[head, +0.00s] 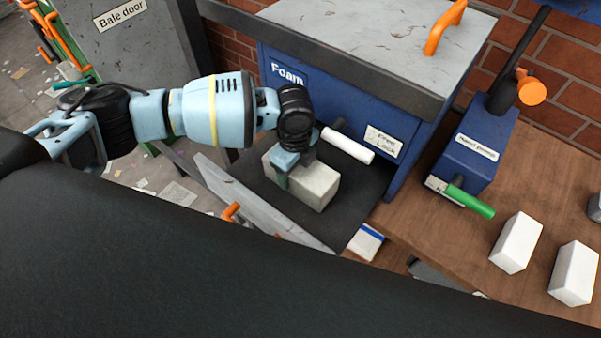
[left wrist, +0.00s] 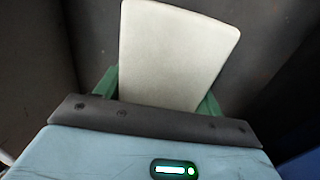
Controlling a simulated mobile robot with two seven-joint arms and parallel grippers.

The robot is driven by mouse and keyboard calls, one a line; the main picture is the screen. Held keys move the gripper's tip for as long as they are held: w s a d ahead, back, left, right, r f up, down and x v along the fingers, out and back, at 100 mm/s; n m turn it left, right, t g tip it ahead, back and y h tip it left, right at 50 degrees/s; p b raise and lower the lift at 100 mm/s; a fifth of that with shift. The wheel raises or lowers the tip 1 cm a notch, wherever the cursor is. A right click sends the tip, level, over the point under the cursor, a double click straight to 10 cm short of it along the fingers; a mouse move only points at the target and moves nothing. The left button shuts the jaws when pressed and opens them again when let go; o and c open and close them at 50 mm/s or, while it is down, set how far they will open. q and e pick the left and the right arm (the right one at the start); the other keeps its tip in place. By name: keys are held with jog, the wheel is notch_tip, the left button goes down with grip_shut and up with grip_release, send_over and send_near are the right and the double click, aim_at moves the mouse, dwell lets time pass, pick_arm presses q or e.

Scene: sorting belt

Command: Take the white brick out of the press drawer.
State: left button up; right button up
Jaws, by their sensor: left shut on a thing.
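The white brick (head: 318,186) is in the open press drawer, over its dark floor (head: 352,208), below the blue press labelled "Foam" (head: 330,85). I cannot tell whether it touches the drawer floor. My left gripper (head: 290,172) comes down on the brick's left part and is shut on it. In the left wrist view the brick (left wrist: 175,55) sits between the two green fingers. The drawer's grey front panel (head: 245,195) with an orange handle (head: 231,211) is on the near left. My right gripper is not in view.
A white cylindrical handle (head: 347,146) sticks out from the press just above the brick. Two more white bricks (head: 516,243) (head: 574,273) stand on the wooden bench (head: 440,235) at the right. A blue hand press (head: 470,155) with a green handle (head: 470,202) stands behind them.

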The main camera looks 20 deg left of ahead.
pick_arm(q)
jog(key=shift+c, duration=1.3)
jog(key=shift+r, duration=0.1)
jog(key=shift+r, duration=0.15)
jog(key=s, duration=0.2)
jog(key=s+r, duration=0.1)
jog(key=s, duration=0.1)
jog(key=shift+a, duration=0.25)
notch_tip(320, 180, up, 14)
jog(key=p, duration=0.1)
jog(key=shift+f, duration=0.15)
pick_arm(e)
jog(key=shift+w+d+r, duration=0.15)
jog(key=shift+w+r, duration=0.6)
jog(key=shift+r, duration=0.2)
